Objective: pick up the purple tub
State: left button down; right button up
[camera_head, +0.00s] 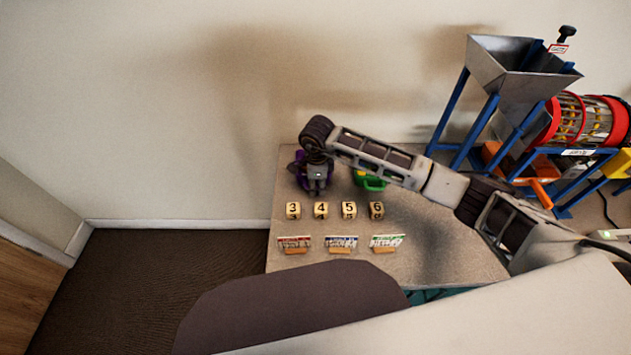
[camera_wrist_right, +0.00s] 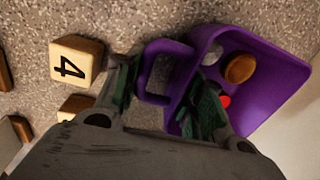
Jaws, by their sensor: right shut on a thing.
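The purple tub (camera_head: 299,164) stands at the back left of the table, partly hidden by my right gripper (camera_head: 317,182). In the right wrist view the purple tub (camera_wrist_right: 262,105) shows its open top and a loop handle on one side. A brown round piece, a red piece and a greyish piece lie in it. My right gripper (camera_wrist_right: 163,88) is shut on the tub at its handle side, with one finger outside the handle and the other inside the tub. I cannot tell whether the tub is clear of the table. My left gripper is not in view.
A green tub (camera_head: 372,183) stands just right, partly under my right arm. Number blocks (camera_head: 321,210) stand in a row in front, with three cards in orange holders (camera_head: 340,244) nearer. A hopper machine (camera_head: 520,75) stands at the right. The table's left edge is close.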

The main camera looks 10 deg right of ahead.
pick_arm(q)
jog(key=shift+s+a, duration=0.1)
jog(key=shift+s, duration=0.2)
pick_arm(e)
notch_tip(320, 180, up, 10)
jog(key=shift+f, duration=0.15)
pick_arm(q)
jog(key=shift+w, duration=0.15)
